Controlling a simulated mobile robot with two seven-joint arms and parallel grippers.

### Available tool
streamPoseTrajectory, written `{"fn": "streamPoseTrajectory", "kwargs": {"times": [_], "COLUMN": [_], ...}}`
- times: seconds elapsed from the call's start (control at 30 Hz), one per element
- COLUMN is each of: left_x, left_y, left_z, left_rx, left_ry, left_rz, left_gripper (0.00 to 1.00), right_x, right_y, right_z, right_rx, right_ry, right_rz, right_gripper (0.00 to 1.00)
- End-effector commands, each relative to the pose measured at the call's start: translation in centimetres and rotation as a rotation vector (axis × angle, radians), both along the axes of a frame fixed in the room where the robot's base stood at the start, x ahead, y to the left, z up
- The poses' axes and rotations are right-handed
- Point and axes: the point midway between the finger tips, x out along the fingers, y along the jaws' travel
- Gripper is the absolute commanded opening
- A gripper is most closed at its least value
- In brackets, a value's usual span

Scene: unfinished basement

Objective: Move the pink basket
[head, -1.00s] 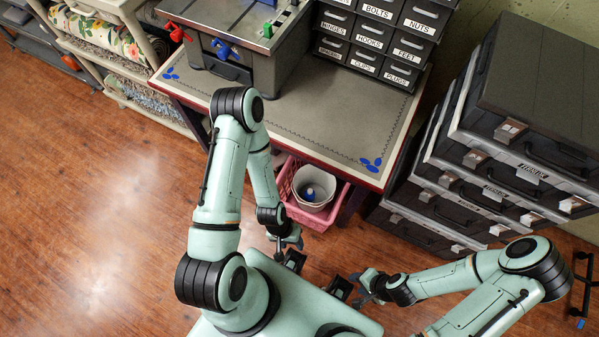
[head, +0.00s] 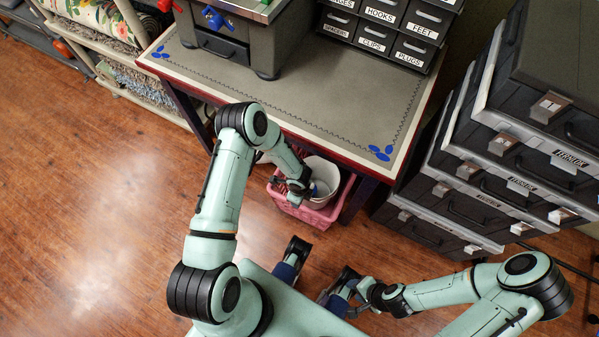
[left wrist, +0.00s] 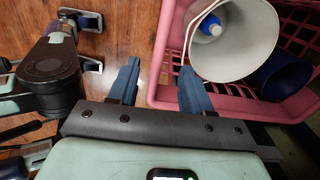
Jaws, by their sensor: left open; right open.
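The pink basket (head: 336,207) stands on the wood floor, partly under the front edge of the workbench. It also fills the upper right of the left wrist view (left wrist: 168,62). My left gripper (head: 297,196) is over the basket's left side in the head view. In the left wrist view its two blue fingers (left wrist: 158,78) are apart, with the basket's left corner between them. The right one overlaps the basket wall; contact cannot be told. My right gripper (head: 350,299) is open beside my base, away from the basket.
A white bucket (left wrist: 246,50) with a blue thing inside and a dark blue container (left wrist: 284,76) sit in the basket. The workbench (head: 330,95) overhangs behind. Grey drawer cases (head: 470,185) stand to the right. The floor at left (head: 90,220) is clear.

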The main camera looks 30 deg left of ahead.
Motion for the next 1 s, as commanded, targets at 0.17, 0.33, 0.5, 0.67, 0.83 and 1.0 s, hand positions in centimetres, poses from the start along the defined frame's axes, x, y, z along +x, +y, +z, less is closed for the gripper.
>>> {"fn": "streamPoseTrajectory", "kwargs": {"times": [0.17, 0.33, 0.5, 0.67, 0.83, 1.0], "left_x": [0.2, 0.2, 0.1, 0.0, 0.0, 0.1], "left_y": [0.1, 0.1, 0.1, 0.0, 0.0, 0.0], "left_z": [0.0, 0.0, -1.3, -4.1, -7.6, -10.6], "left_rx": [0.005, 0.003, 0.003, 0.002, 0.001, 0.002], "left_ry": [-0.007, -0.006, -0.003, -0.002, -0.002, -0.003], "left_rz": [-0.011, -0.01, -0.008, -0.006, -0.007, -0.006], "left_gripper": [0.49, 0.49, 0.49, 0.49, 0.49, 0.49], "right_x": [0.0, 0.0, 0.1, 0.2, 0.5, 0.7], "right_y": [0.0, 0.0, 0.0, 0.0, 0.0, 0.0], "right_z": [0.0, 0.0, -0.2, -0.6, -1.2, -1.8], "right_rx": [0.0, 0.0, 0.0, -0.001, -0.002, -0.004], "right_ry": [0.0, 0.0, -0.002, -0.007, -0.016, -0.026], "right_rz": [0.0, 0.0, -0.001, -0.001, -0.003, -0.005], "right_gripper": [0.43, 0.43, 0.43, 0.43, 0.43, 0.43]}}
